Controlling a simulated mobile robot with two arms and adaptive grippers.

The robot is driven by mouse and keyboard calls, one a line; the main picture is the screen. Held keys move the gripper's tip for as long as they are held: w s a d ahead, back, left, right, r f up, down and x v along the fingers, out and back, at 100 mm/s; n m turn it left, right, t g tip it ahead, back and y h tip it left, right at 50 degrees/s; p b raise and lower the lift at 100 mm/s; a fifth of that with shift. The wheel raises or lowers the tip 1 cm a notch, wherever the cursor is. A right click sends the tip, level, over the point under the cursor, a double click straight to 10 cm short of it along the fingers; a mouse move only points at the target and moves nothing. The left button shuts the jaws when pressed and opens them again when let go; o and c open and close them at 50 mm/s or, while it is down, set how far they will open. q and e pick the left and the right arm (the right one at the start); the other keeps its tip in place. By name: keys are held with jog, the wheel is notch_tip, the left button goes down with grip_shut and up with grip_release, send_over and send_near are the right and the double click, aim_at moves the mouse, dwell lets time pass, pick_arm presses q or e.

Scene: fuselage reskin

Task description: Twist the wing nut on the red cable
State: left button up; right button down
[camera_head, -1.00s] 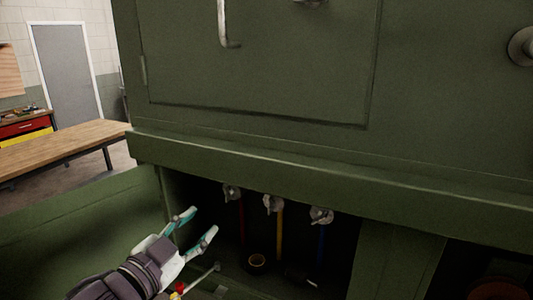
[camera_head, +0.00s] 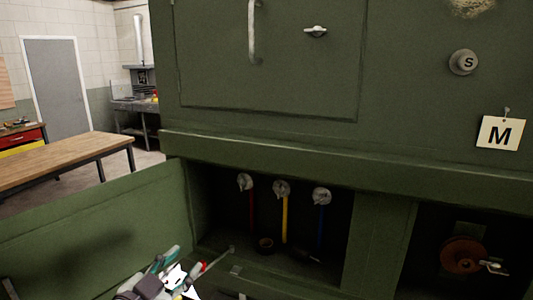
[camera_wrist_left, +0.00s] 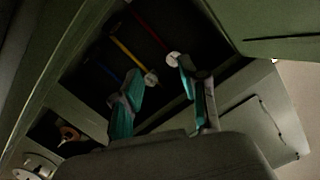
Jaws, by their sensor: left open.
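The red cable (camera_head: 252,213) hangs in a dark open compartment, below a grey wing nut (camera_head: 245,182). It is the leftmost of three cables; its nut (camera_wrist_left: 173,58) also shows in the left wrist view. The yellow cable (camera_head: 285,220) and blue cable (camera_head: 321,226) have similar nuts, (camera_head: 281,188) and (camera_head: 321,196). My left gripper (camera_head: 182,264), with teal-padded fingers, is open and empty, low and left of the nuts. In the left wrist view my left gripper (camera_wrist_left: 163,100) has its fingers spread; the red cable's nut appears just beyond the right finger. My right gripper is out of view.
A lowered green door panel (camera_head: 90,230) lies left of the compartment. A dark ring-shaped item (camera_head: 265,245) sits on the compartment floor. A green ledge (camera_head: 330,165) overhangs the opening. At right are a second recess with a reddish disc (camera_head: 463,255) and an M tag (camera_head: 500,133).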

pick_arm(q)
jog(key=s+a+f+n+g+y, duration=0.25)
jog(key=s+f, duration=0.35)
jog(key=f, duration=0.4)
jog(key=s+a+f+n+g+y, duration=0.1)
jog(key=s+f+n+g+y, duration=0.25)
jog(key=f, duration=0.75)
jog(key=s+a+f+n+g, duration=0.1)
jog(key=s+f+g, duration=0.25)
jog(key=s, duration=0.45)
jog(key=s+f+g, duration=0.3)
jog(key=s+f, duration=0.2)
jog(key=s, duration=0.3)
notch_tip(320, 180, down, 29)
jog(key=b, duration=0.4)
jog(key=s+a+f+g+b, duration=0.1)
jog(key=s+f+b, duration=0.1)
jog(key=s+f, duration=0.6)
jog(key=s+a+f+g+b, duration=0.1)
jog(key=s+a+f, duration=0.1)
jog(key=s+f, duration=0.7)
notch_tip(320, 180, down, 4)
jog(key=shift+f+h+b, duration=0.1)
jog(key=shift+h+b, duration=0.2)
jog(key=shift+b, duration=0.1)
